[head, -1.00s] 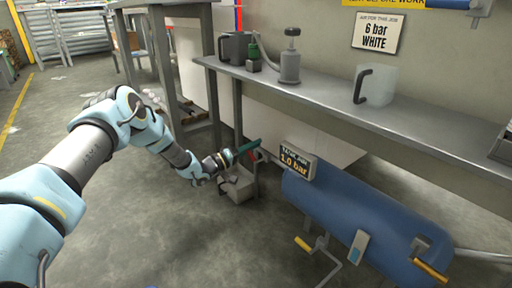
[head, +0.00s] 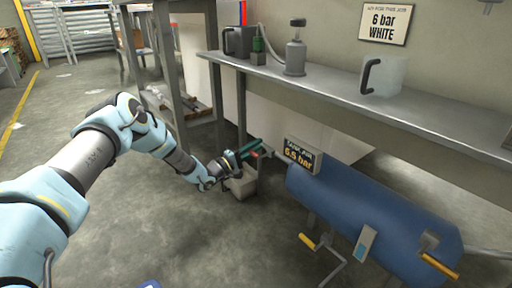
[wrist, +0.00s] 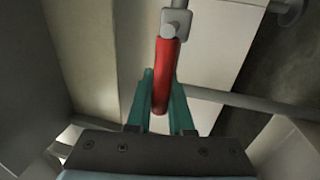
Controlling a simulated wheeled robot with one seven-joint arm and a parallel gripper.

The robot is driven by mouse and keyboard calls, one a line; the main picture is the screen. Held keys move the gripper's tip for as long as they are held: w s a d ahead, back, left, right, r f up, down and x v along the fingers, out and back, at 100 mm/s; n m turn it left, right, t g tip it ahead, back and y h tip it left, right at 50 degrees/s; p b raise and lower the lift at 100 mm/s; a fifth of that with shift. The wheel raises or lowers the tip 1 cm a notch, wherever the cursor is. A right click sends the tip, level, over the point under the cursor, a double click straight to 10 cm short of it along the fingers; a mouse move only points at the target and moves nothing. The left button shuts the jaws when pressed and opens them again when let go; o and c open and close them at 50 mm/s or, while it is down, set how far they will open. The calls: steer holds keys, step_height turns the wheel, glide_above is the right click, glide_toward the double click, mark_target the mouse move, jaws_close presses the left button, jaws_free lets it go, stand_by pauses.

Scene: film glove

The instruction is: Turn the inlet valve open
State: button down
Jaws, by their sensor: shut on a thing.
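The inlet valve's red lever handle (wrist: 167,75) shows in the wrist view, joined to a grey metal valve stem (wrist: 175,22). My gripper (wrist: 162,100) has its two green fingers shut on either side of this handle. In the head view my gripper (head: 250,149) is low beside the left end of the blue air tank (head: 375,212), and only a little of the red handle shows there. A display (head: 302,156) on the tank reads 6.5 bar.
A sign (head: 384,22) on the wall reads 6 bar WHITE. A grey bench (head: 350,90) runs above the tank and carries a clear jug (head: 385,75). A yellow-handled crank (head: 325,258) and a yellow lever (head: 439,266) stick out in front.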

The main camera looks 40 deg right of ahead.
steer(key=shift+f, duration=0.15)
steer(key=c, duration=0.8)
jaws_free()
steer(key=shift+w+a+f+p, duration=0.1)
steer(key=shift+a+f+p, duration=0.45)
steer(key=shift+a, duration=1.25)
steer(key=shift+w+a+f+p, duration=0.1)
steer(key=shift+a+p, duration=0.7)
steer(key=shift+a, duration=0.95)
steer(key=shift+w+a+f+p, duration=0.1)
steer(key=shift+a+f+p, duration=0.45)
steer(key=shift+a, duration=1.25)
steer(key=shift+r, duration=0.2)
